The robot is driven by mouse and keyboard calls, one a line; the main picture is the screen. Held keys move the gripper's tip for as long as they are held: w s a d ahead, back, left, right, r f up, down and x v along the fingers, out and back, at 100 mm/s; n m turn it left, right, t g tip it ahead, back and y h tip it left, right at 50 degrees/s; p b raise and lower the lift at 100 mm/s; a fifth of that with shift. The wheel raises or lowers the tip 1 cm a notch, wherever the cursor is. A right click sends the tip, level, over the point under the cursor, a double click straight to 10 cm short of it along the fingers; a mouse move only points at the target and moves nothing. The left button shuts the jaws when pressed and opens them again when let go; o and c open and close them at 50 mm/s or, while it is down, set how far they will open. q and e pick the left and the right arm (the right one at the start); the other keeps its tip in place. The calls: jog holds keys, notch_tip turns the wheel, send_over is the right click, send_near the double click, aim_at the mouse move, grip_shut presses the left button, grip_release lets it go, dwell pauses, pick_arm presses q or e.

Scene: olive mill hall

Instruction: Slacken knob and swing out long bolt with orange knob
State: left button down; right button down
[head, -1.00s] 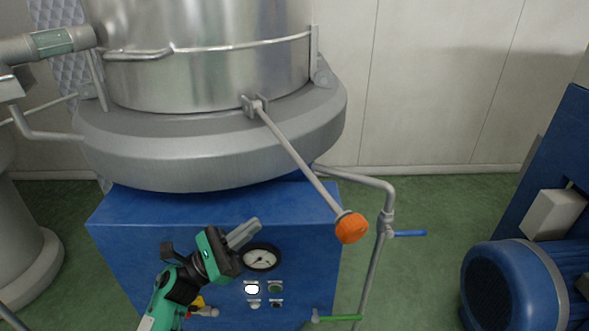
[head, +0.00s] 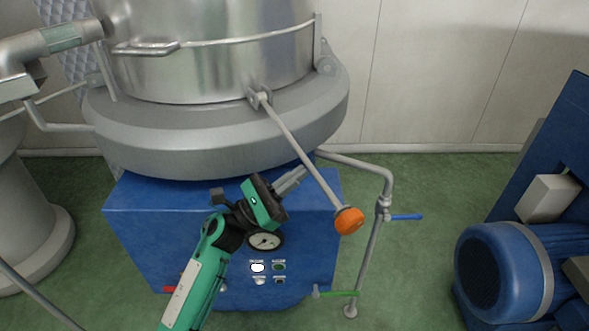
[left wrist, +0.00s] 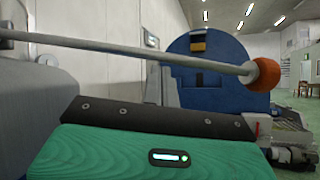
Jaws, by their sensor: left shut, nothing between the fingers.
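The long bolt (head: 305,157) is a thin grey rod. It runs from a bracket (head: 259,97) on the steel drum down and right to an orange knob (head: 348,220). The bolt is swung out, its knob hanging free beyond the machine's grey rim. My left gripper (head: 301,172) is shut and empty, its fingertips beside the middle of the bolt, left of it; I cannot tell whether they touch. In the left wrist view the rod (left wrist: 130,49) crosses above the gripper body, with the orange knob (left wrist: 266,75) at right. My right gripper is not in view.
The steel drum (head: 210,50) sits on a grey ring above a blue cabinet (head: 140,225) with a gauge and buttons. A grey pipe with blue (head: 406,217) and green (head: 338,293) handles stands right. A blue motor (head: 510,265) is further right, with green floor between.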

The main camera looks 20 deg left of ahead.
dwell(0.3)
